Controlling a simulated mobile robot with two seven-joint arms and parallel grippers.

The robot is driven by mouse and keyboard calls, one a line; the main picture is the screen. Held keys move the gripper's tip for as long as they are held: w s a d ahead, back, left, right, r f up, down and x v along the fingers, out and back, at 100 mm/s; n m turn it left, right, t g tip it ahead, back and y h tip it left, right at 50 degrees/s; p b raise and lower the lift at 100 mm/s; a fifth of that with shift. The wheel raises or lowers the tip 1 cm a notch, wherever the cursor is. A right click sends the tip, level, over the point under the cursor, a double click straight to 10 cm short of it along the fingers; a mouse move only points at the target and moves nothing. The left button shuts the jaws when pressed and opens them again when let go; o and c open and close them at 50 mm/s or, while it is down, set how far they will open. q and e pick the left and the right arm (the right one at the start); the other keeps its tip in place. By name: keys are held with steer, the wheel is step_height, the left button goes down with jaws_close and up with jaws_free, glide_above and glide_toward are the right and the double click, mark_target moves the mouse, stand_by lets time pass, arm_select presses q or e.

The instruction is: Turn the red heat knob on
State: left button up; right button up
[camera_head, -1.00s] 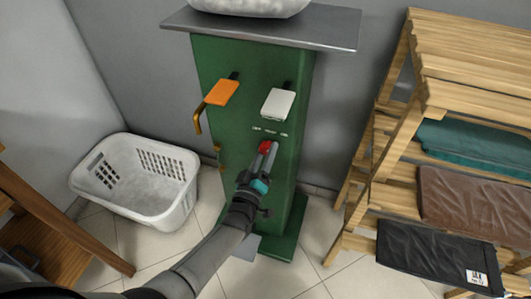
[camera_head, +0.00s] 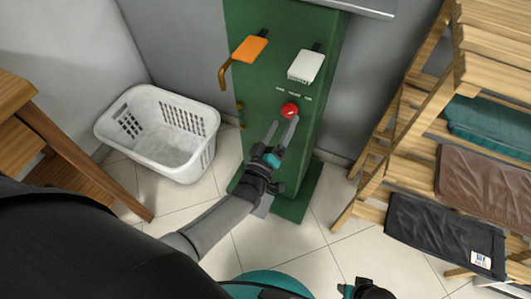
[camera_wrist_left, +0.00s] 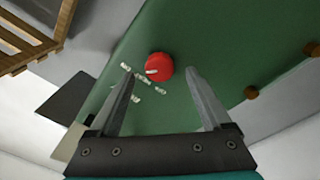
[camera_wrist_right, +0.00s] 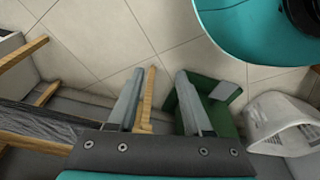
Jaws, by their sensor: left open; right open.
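The red heat knob (camera_head: 289,109) is a round knob on the front of the green machine column (camera_head: 265,75), below small white marks. In the left wrist view the red knob (camera_wrist_left: 159,67) shows beyond and between the two fingertips, with white marks beside it. My left gripper (camera_head: 283,130) is open and empty, just below the knob in the head view; I cannot tell whether a fingertip touches it. My right gripper (camera_wrist_right: 157,73) is open and empty, pointing toward the floor area near the column's green base (camera_wrist_right: 207,103).
An orange lever pad (camera_head: 250,49) and a white pad (camera_head: 305,66) stick out above the knob. A white laundry basket (camera_head: 160,135) stands left. A wooden shelf (camera_head: 425,105) with folded cloths stands right. A wooden table (camera_head: 60,140) is at far left. Tiled floor between is clear.

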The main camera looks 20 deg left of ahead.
arm_select(q)
steer(key=s+p, duration=0.2)
steer(key=s, duration=0.9)
steer(key=shift+s+a+f, duration=0.2)
steer(key=shift+f, duration=0.2)
arm_select(e)
steer(key=s+d+f, duration=0.1)
steer(key=s+f, duration=0.1)
steer(key=d+f, duration=0.1)
steer(key=f, duration=0.1)
steer(key=shift+s+d, duration=0.3)
steer(key=shift+s, duration=0.1)
